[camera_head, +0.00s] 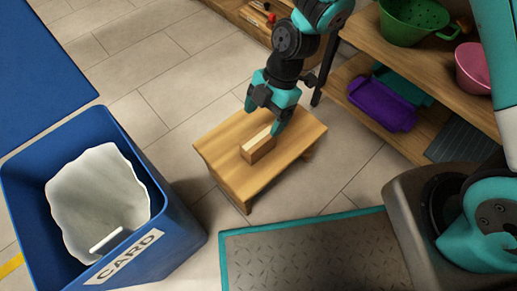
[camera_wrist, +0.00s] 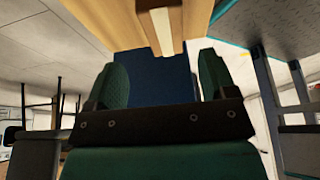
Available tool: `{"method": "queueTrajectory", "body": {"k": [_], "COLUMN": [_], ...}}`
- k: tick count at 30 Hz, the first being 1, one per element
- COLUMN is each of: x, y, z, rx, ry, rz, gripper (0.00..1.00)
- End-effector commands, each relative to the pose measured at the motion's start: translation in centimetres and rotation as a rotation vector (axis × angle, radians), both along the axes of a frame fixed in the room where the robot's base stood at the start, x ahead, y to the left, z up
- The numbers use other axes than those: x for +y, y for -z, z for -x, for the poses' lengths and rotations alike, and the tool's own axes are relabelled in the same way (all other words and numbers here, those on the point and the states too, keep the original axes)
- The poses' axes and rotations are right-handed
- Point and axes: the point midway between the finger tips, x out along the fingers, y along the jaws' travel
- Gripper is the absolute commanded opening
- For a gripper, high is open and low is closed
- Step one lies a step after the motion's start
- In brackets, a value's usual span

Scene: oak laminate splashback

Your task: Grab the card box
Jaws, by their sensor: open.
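A small brown card box (camera_head: 256,150) with a pale strip along its top lies on a low wooden table (camera_head: 222,150). My gripper (camera_head: 262,118) is open and empty, just above and behind the box in the head view. Its right fingertip appears close to the box's far end; contact cannot be told. In the wrist view, the two fingers (camera_wrist: 162,75) stand apart, and the box (camera_wrist: 160,22) shows at the top edge, lined up with the gap between them. Part of the box is cut off there.
A blue bin (camera_head: 182,225) marked CARD, with a pale liner, stands left of the table. It also shows beyond the fingers in the wrist view (camera_wrist: 155,78). Wooden shelves (camera_head: 345,75) with a purple tray (camera_head: 382,103) and a green colander (camera_head: 405,32) stand at right.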

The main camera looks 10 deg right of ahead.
Motion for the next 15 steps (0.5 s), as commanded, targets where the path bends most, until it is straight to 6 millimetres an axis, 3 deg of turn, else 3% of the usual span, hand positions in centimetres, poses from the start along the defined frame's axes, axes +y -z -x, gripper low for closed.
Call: {"method": "queueTrajectory", "body": {"k": [1, 10, 15], "x": [0.3, 0.8, 1.0], "y": [1.3, 2.7, 4.7], "z": [0.2, 0.6, 1.2], "rx": [0.000, -0.001, 0.000], "ry": [0.000, 0.000, 0.000], "rz": [0.000, -0.001, 0.000], "gripper": [0.78, 0.78, 0.78]}}
